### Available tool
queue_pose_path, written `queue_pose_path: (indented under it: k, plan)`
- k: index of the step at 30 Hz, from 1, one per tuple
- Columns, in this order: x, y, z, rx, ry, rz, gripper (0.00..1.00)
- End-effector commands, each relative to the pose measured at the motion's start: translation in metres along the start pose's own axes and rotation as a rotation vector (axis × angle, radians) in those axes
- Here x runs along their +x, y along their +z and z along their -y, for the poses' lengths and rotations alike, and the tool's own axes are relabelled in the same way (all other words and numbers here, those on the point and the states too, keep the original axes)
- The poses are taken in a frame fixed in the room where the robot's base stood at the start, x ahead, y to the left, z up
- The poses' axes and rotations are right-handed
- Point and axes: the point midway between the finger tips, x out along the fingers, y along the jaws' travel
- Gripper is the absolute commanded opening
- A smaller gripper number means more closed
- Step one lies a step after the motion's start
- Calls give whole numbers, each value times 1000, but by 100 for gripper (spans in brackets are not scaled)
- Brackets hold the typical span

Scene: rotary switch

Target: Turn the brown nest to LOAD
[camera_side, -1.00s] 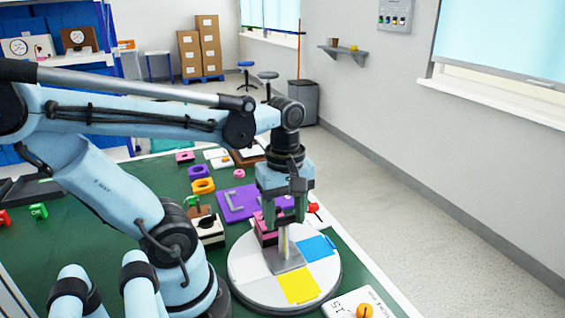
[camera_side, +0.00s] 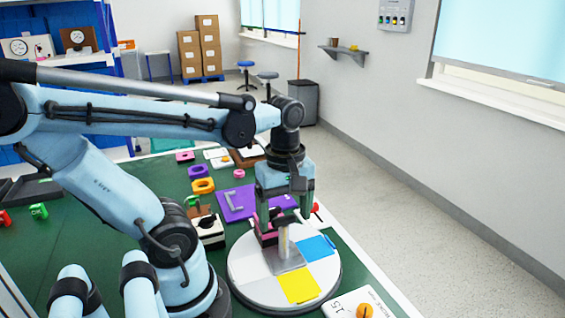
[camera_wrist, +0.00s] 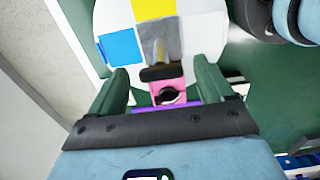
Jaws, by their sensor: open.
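A round turntable (camera_side: 250,290) with white, blue and yellow sectors lies on the green table. A grey plate with an upright grey post (camera_side: 284,245) is on it. A pink block (camera_side: 262,238) stands at its far edge, and it also shows in the wrist view (camera_wrist: 168,88) with a dark hollow. A dark brownish bar (camera_wrist: 162,73) crosses in front of the pink block. My gripper (camera_wrist: 161,75) is open, its green fingers on either side of the pink block and bar. I cannot make out a LOAD mark or clearly tell which part is the brown nest.
A purple plate (camera_side: 238,203) lies beyond the turntable. A white-and-black device (camera_side: 209,231) stands to its left. A white card with an orange knob (camera_side: 364,311) lies at the front right. Yellow and purple rings (camera_side: 203,186) lie further back. A red knob (camera_side: 315,207) is at the table edge.

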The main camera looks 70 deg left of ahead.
Motion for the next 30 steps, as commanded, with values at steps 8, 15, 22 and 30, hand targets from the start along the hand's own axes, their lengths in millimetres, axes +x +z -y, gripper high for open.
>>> queue_pose_path:
  k: [8,15,22,30]
  plan:
    - [-27,0,0,0,0,0,81]
    - [-65,0,0,0,0,0,81]
    - [-100,0,0,0,0,0,81]
    - [-118,0,0,0,0,0,81]
